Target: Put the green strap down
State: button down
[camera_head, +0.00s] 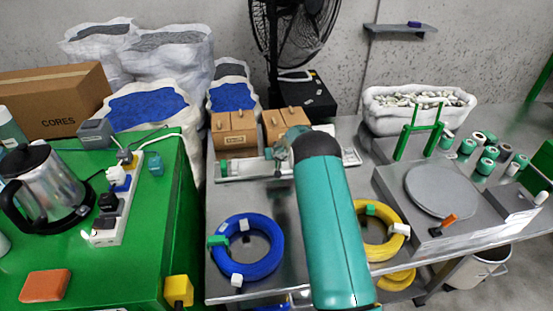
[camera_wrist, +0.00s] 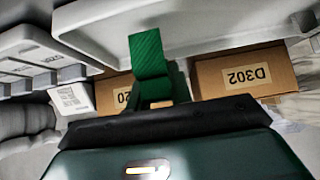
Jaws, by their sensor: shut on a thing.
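The green strap (camera_wrist: 147,50) shows in the wrist view as a short, ribbed green piece at the tips of my gripper (camera_wrist: 155,80). My gripper is shut on it, and the strap stands out beyond the fingers. In the head view my teal arm reaches away over the steel table, and its far end is near the cardboard boxes; the fingers and the held strap are hidden there. A blue cable coil (camera_head: 261,262) lies on the table's front left, with a green band (camera_head: 218,240) and white bands around it. A yellow cable coil (camera_head: 390,245) lies partly behind my arm.
Small cardboard boxes (camera_head: 233,142) stand at the table's back; one labelled D302 (camera_wrist: 236,77) shows in the wrist view. A green table (camera_head: 150,225) with a kettle (camera_head: 45,185) is at left. A round-plated device (camera_head: 440,190) and several green spools (camera_head: 487,160) are at right.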

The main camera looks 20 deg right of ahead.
jog(key=shift+f, duration=0.9)
jog(key=shift+f, duration=0.1)
jog(key=c, duration=1.3)
grip_release()
jog(key=shift+o, duration=0.2)
